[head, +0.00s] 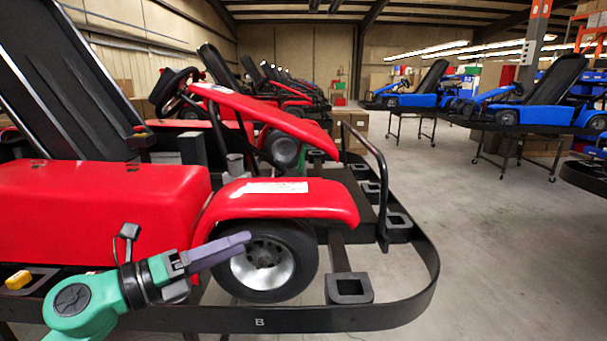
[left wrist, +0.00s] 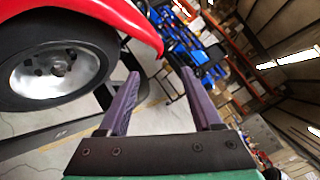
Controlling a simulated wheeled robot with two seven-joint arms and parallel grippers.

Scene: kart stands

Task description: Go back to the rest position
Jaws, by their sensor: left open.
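My left gripper (head: 246,240) comes in from the lower left in the head view, with purple fingers in front of the front wheel (head: 264,260) of a red kart (head: 100,205). In the left wrist view its two purple fingers (left wrist: 160,95) stand apart with nothing between them. The kart's wheel also shows at the upper left there (left wrist: 55,62), beside the fingers; I cannot tell whether they touch it. My right gripper is in neither view.
The red kart sits on a stand with a black curved rail (head: 400,300). A yellow block (head: 18,280) lies at the lower left. More red karts line the back, and blue karts (head: 530,105) stand on tables at the right. Grey floor (head: 480,250) is open between them.

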